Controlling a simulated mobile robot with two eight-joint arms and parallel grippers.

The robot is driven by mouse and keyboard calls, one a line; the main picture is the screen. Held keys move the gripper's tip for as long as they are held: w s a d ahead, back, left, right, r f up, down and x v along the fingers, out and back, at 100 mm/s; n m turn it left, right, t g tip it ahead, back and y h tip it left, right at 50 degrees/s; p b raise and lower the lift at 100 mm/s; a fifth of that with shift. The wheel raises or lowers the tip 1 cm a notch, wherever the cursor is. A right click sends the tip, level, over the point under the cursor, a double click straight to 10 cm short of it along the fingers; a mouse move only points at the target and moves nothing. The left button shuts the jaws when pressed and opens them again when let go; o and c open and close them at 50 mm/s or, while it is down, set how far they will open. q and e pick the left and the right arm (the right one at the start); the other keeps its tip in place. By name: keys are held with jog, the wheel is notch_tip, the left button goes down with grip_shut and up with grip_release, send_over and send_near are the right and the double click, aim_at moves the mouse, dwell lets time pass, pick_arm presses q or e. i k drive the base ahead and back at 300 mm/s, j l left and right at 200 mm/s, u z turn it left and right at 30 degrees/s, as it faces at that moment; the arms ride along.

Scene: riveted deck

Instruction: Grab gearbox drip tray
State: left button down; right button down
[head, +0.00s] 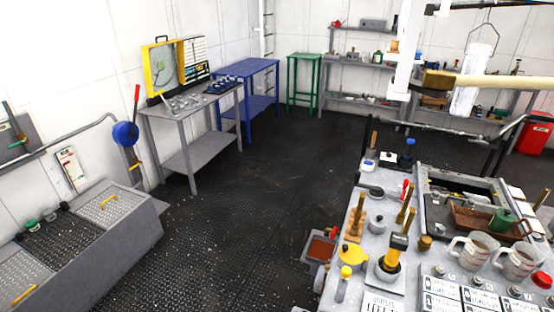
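I cannot tell for sure which thing is the gearbox drip tray. A brown, rust-coloured shallow tray (466,219) lies on the cluttered bench at the right, by a dark open-topped box (435,215). A green can (503,220) stands in or against this tray and hides part of it. A smaller grey tray with a red-brown inside (320,250) sits low at the bench's left side, its lower part partly hidden. Neither of my grippers shows in the head view.
The bench (375,206) holds measuring jugs (474,247), a yellow-topped tool (393,254), bottles and labelled plates. A pale pole (490,81) and a hanging white cylinder (465,85) cross the upper right. Dark deck (250,200) is clear between the bench and the left-hand tables.

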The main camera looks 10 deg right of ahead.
aim_at(321, 248)
jog(key=j+z, duration=0.15)
jog(key=j, duration=1.4)
jog(key=i+j+z, duration=0.15)
jog(key=i+j, duration=0.2)
jog(key=i, duration=0.2)
jog(key=i+j+z, duration=0.15)
jog(key=i+j, duration=0.25)
jog(key=i, duration=0.2)
jog(key=i+l+z, duration=0.15)
jog(key=i+l, duration=0.6)
